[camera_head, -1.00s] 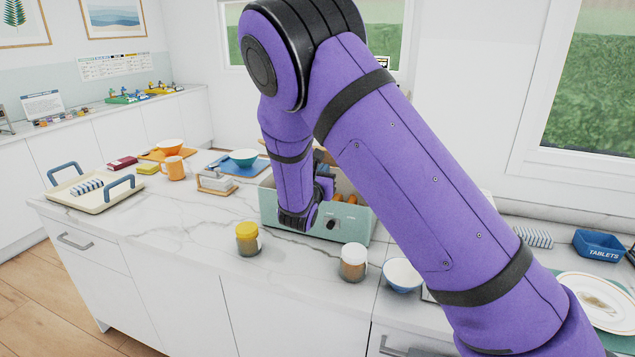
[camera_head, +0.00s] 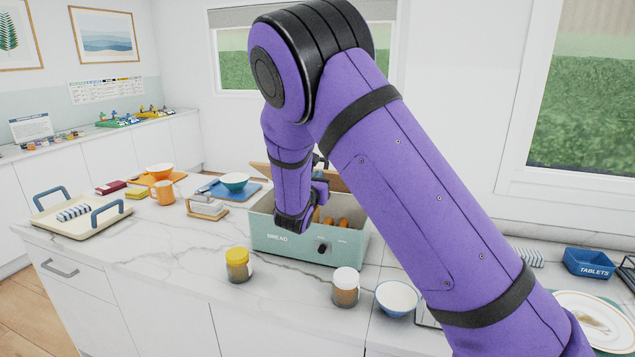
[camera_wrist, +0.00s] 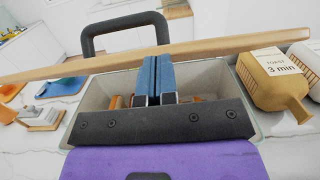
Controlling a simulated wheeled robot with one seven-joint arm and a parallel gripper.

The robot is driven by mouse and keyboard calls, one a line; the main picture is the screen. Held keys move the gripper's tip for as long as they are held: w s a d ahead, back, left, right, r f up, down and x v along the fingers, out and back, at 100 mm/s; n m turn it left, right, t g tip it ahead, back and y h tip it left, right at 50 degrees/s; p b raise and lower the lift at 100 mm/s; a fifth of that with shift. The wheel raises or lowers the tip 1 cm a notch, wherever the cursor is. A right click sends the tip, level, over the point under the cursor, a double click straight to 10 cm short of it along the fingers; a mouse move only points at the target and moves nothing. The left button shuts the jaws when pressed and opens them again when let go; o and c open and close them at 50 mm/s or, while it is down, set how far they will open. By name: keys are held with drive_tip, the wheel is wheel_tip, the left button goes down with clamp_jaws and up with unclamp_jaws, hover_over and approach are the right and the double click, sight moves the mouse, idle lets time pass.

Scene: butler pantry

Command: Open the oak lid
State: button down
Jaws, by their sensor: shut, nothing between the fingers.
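The mint bread bin (camera_head: 290,245) stands on the marble counter with its top open. Bread-coloured items show inside it. The oak lid (camera_head: 335,182) is raised at the bin's back, partly hidden behind my arm. In the wrist view the oak lid (camera_wrist: 225,47) runs across as a long, thin edge, with a dark looped handle (camera_wrist: 125,19) rising beyond it. My gripper (camera_wrist: 159,62) is shut and empty, over the bin opening, its blue fingertips at the lid's near edge. Whether they touch is unclear. In the head view the fingers are mostly hidden by my arm.
A yellow-lidded jar (camera_head: 238,266), a white-lidded jar (camera_head: 345,289) and a white bowl (camera_head: 397,298) stand in front of the bin. A tray (camera_head: 82,218) sits at left.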

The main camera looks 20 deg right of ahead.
drive_tip(key=w+r, duration=0.1)
drive_tip(key=w+d+r+g+y, duration=0.1)
drive_tip(key=r, duration=0.1)
drive_tip(key=w+d+r+g, duration=0.1)
drive_tip(key=shift+d+r+y, duration=0.2)
drive_tip(key=shift+r+y, duration=0.1)
drive_tip(key=shift+r, duration=0.1)
drive_tip(key=w+d+r+g+y, duration=0.1)
drive_tip(key=w+d+r+g, duration=0.1)
drive_tip(key=w, duration=0.4)
drive_tip(key=w+d+r+g+y, duration=0.1)
drive_tip(key=w+d+r+g, duration=0.1)
drive_tip(key=w+d+r, duration=0.2)
drive_tip(key=shift+w+d+y, duration=0.4)
drive_tip(key=shift+w+d, duration=0.45)
drive_tip(key=shift+d, duration=0.35)
drive_tip(key=shift+r, duration=0.1)
